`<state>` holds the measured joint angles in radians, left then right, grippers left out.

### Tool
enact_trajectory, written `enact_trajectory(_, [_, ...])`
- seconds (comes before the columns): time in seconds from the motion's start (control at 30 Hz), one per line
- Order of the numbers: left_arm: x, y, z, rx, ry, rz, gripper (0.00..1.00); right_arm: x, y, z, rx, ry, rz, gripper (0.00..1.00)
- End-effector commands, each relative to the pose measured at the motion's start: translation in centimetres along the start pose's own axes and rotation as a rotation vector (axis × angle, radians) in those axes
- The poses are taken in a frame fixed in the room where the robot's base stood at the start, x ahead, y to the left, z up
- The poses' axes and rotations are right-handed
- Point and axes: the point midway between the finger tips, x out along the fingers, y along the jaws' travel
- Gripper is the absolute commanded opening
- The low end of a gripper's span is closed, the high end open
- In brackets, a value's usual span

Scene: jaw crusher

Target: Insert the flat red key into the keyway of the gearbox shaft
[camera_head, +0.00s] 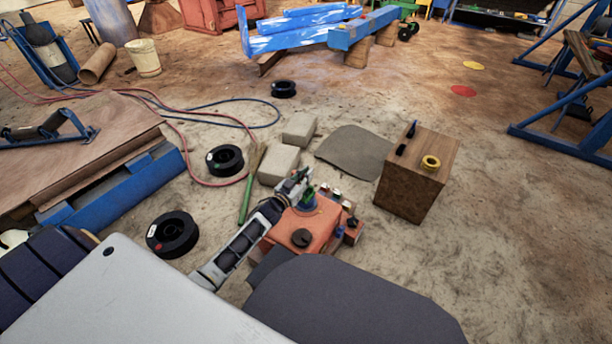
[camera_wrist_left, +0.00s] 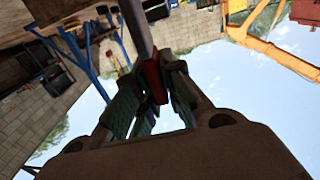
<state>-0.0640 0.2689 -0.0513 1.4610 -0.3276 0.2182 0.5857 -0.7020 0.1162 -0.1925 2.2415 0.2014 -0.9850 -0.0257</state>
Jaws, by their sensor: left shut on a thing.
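The orange gearbox (camera_head: 302,232) stands on the sandy floor at the lower middle of the head view, with a dark round cap on top. My left gripper (camera_head: 308,192) is at its far side, near a blue and green fitting. The left wrist view shows my left gripper (camera_wrist_left: 153,92) shut on the red key (camera_wrist_left: 152,80). A grey shaft (camera_wrist_left: 136,28) comes down from the top there, and its end meets or overlaps the key in the picture. The keyway is hidden, and I cannot tell whether the key touches it. My right gripper is not in view.
Grey blocks (camera_head: 279,164), a green-handled broom (camera_head: 250,185) and black spools (camera_head: 172,234) lie to the left.

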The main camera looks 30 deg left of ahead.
Motion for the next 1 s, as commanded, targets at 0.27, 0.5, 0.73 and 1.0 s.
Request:
enact_trajectory(0.27, [0.0, 0.0, 0.4, 0.0, 0.002, 0.0, 0.0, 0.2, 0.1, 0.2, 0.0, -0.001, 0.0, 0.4])
enact_trajectory(0.5, [0.0, 0.0, 0.7, 0.0, 0.002, 0.0, 0.0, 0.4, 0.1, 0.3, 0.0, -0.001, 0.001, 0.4])
enact_trajectory(0.73, [0.0, 0.0, 1.1, 0.0, 0.002, 0.0, 0.0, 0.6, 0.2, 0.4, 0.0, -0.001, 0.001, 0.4])
enact_trajectory(1.0, [0.1, 0.0, 1.5, 0.001, 0.002, 0.0, 0.0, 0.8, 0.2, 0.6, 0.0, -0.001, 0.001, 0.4])
